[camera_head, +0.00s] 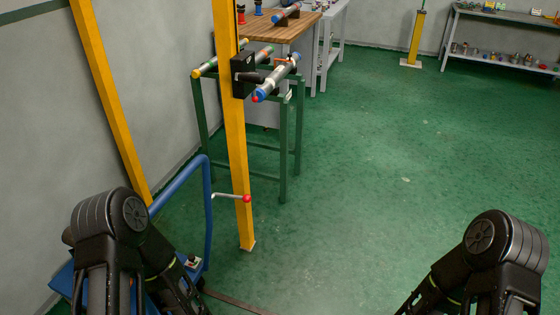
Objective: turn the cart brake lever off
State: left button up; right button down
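The blue cart (207,220) stands at the lower left, with its blue tube handle rising in a bend. A thin grey lever with a red ball end (230,196) sticks out to the right from the handle, about level. Its red ball overlaps the yellow post in the picture; I cannot tell how far apart they are. I take this to be the brake lever. A small pale box with a dark knob (193,262) sits low on the cart. My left arm covers much of the cart. Both my arms show only their black links; neither gripper's fingers are in the frame.
A green stand (284,150) carries pipes and a vise. A wooden-topped bench (270,28) and a grey shelf (500,52) are farther back. The green floor at right is clear.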

aim_at(246, 198)
jog(key=i+l, duration=0.45)
jog(key=i, duration=0.15)
jog(key=i+l, duration=0.45)
jog(key=i, duration=0.2)
jog(key=i+l, duration=0.45)
jog(key=i, duration=0.15)
jog(key=u, duration=1.9)
